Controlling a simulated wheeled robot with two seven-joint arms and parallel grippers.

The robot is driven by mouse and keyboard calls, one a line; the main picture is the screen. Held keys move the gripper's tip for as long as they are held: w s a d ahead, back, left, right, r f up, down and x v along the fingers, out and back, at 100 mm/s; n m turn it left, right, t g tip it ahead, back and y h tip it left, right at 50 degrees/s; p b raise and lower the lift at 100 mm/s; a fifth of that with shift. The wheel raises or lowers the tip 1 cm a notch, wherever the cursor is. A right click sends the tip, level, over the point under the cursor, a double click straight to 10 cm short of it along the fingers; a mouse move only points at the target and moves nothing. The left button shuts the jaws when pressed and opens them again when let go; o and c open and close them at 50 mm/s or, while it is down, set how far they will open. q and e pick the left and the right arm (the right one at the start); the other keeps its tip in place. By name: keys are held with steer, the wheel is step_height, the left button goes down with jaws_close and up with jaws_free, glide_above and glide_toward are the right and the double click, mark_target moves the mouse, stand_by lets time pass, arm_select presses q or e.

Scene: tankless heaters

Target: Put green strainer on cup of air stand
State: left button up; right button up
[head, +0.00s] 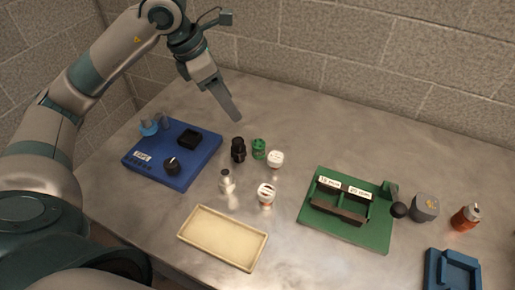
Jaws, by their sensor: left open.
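The green strainer (259,149) stands on the metal table between a black fitting and a white-capped part. The air stand (187,176) is the blue board at the left. It bears a light-blue cup-like part (150,127), a black square holder (189,138) and a black knob (172,166). I cannot tell for sure which is the cup. My left gripper (232,114) is open, above and behind the strainer, apart from it and empty. Its two fingers overlap in this view. My right gripper is not in view.
A black fitting (238,150), white-capped parts (275,158) (266,193) and a small metal part (226,182) stand nearby. A cream tray (222,238) lies in front. A green fixture (350,208), grey part (425,207), orange bottle (466,217) and blue holder (453,270) are at right.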

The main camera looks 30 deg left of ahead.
arm_select(q)
steer(key=p, duration=0.2)
glide_toward(258, 143)
steer(key=p+x, duration=0.1)
steer(key=x, duration=0.2)
steer(key=shift+f+p, duration=0.25)
steer(key=shift+p, duration=0.05)
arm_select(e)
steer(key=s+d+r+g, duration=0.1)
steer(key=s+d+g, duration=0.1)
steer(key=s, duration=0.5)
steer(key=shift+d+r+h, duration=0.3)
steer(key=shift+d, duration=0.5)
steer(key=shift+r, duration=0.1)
arm_select(q)
steer(key=shift+w+d+f+p, duration=0.15)
steer(key=shift+d+f+p, duration=0.1)
steer(key=shift+f+p, duration=0.3)
steer(key=p+x, duration=0.1)
steer(key=x, duration=0.1)
steer(key=shift+w+d+f+p, duration=0.15)
steer(key=shift+f+p, duration=0.2)
steer(key=shift+w+d+f, duration=0.1)
steer(key=shift+w+f, duration=0.05)
steer(key=shift+f, duration=0.4)
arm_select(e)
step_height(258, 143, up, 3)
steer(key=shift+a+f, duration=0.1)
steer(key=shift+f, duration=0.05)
